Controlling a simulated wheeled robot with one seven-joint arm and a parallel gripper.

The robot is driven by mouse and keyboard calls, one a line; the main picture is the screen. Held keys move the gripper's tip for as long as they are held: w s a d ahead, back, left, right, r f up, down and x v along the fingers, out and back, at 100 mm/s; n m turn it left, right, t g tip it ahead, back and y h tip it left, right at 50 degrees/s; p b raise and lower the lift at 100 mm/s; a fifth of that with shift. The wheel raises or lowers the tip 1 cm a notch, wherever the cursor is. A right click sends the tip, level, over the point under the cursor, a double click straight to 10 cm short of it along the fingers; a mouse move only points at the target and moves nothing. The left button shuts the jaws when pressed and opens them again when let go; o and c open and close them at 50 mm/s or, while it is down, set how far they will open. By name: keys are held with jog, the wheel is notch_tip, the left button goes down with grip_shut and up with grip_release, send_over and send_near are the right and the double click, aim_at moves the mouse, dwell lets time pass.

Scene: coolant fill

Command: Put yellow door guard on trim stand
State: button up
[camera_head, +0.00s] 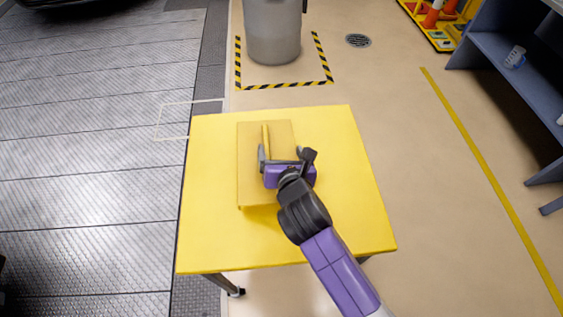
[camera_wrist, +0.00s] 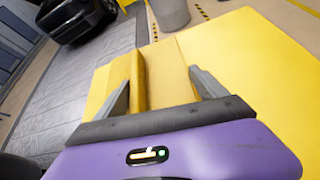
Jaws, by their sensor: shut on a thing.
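The yellow door guard (camera_head: 252,185) is a flat, dull-yellow rectangular panel with a raised ridge along its top. It is over the bright yellow top of a stand (camera_head: 345,215), apparently the trim stand. I cannot tell whether its underside touches the top. My gripper (camera_head: 280,153) reaches in from the lower right and is shut on the guard. In the wrist view the gripper (camera_wrist: 160,78) has the guard's ridge (camera_wrist: 138,80) between its fingers, close against the left one. The gripper and arm hide part of the panel's right side.
Free yellow top surrounds the panel, widest on the right. Behind the stand, a grey bin (camera_head: 272,32) stands inside black-and-yellow floor tape. A blue-grey shelf unit (camera_head: 515,90) is at right. Metal floor plates (camera_head: 90,150) lie at left, with a dark car (camera_wrist: 75,18) beyond.

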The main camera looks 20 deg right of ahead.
notch_tip(320, 180, down, 4)
jog(key=shift+f+b, duration=0.2)
jog(key=shift+b, duration=0.1)
jog(key=o, duration=1.9)
jog(key=shift+o, duration=0.2)
jog(key=shift+s, duration=0.15)
jog(key=v, duration=1.1)
jog(key=shift+s+a+r, duration=0.1)
jog(key=shift+s+r, duration=0.05)
jog(key=shift+s, duration=0.2)
